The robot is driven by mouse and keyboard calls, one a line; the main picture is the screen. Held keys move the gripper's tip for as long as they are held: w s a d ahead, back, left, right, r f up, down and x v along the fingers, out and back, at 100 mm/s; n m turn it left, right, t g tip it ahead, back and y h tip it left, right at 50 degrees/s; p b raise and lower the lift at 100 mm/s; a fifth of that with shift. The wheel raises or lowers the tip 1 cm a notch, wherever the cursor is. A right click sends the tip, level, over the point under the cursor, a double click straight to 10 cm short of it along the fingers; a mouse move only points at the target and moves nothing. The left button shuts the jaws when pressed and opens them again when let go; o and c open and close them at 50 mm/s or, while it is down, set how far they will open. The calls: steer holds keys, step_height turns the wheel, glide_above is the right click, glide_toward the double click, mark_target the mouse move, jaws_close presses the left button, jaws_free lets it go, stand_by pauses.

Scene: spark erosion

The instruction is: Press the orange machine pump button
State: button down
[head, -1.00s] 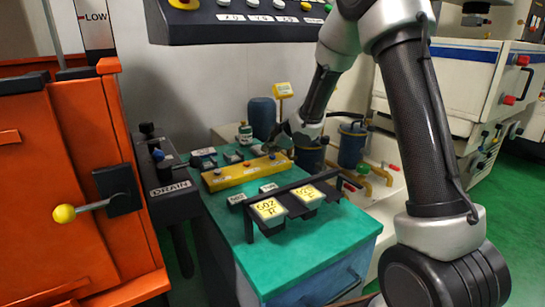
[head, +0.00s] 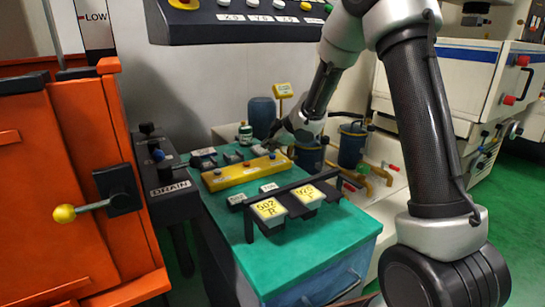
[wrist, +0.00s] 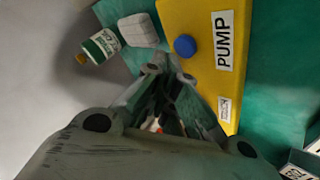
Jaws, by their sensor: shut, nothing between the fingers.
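The yellow box (head: 240,175) lies on the green bench top. In the wrist view the yellow box (wrist: 206,18) carries a PUMP label (wrist: 223,40) and a round blue button (wrist: 185,46). My gripper (wrist: 165,68) has its fingertips together, empty, just short of the blue button in that picture; I see no contact. In the head view my gripper (head: 273,134) is above the box's far end. The orange machine (head: 75,180) stands at the left, with a dark side panel (head: 168,187) labelled DRAIN and a blue button (head: 157,155) on it.
A green-labelled bottle (wrist: 100,46) and a pale block (wrist: 139,30) lie close to my fingers. A dark rack (head: 292,208) with yellow-labelled trays stands at the bench front. The orange machine's yellow-knobbed lever (head: 64,213) sticks out.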

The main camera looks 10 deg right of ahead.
mark_target(270, 156)
steer(key=shift+r, duration=2.5)
